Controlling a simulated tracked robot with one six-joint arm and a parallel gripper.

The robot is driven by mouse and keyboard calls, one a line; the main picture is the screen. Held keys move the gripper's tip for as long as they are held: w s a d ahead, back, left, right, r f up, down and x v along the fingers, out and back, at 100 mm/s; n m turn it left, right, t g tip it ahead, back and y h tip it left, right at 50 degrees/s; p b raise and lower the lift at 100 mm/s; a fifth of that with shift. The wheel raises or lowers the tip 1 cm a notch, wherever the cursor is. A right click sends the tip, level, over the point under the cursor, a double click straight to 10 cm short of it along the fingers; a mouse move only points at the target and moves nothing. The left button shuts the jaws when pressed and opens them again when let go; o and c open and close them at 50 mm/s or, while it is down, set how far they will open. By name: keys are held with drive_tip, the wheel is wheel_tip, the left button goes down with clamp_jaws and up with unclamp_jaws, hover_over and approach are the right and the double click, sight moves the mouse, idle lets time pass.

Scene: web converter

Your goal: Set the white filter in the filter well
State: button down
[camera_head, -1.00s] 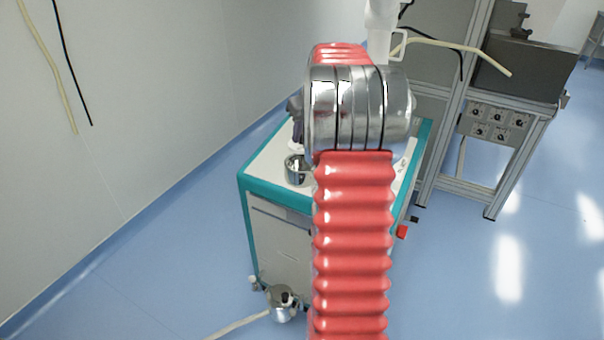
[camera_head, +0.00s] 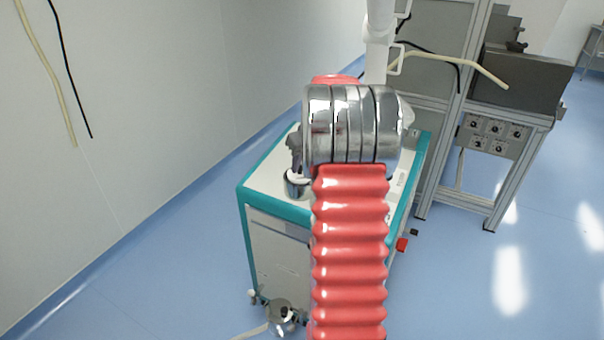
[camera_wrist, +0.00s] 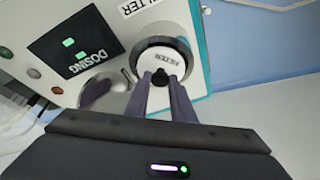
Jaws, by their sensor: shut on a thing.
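The white filter (camera_wrist: 152,62) is a round disc lettered FILTER with a dark knob on top. In the wrist view my gripper (camera_wrist: 161,79) has its two dark fingers shut on that knob. The filter well (camera_head: 297,190) is a shiny metal cup on the machine's white top, near its left front corner. In the head view the filter (camera_head: 297,175) is at the well's mouth, below my gripper (camera_head: 294,150). The filter covers most of the well in the wrist view. I cannot tell whether it rests fully in it.
In the wrist view a dark DOSING panel (camera_wrist: 75,45) with green lights lies left of the filter, and a FILTER label (camera_wrist: 137,6) is beyond it. A shiny round part (camera_wrist: 97,92) is close by on the left. The machine has a teal edge (camera_head: 275,207).

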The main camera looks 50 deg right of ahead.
sight(301, 174)
drive_tip(key=shift+f, duration=1.85)
drive_tip(key=shift+f, duration=0.1)
drive_tip(key=c, duration=1.5)
unclamp_jaws()
drive_tip(key=v, duration=1.2)
drive_tip(key=shift+s, duration=0.1)
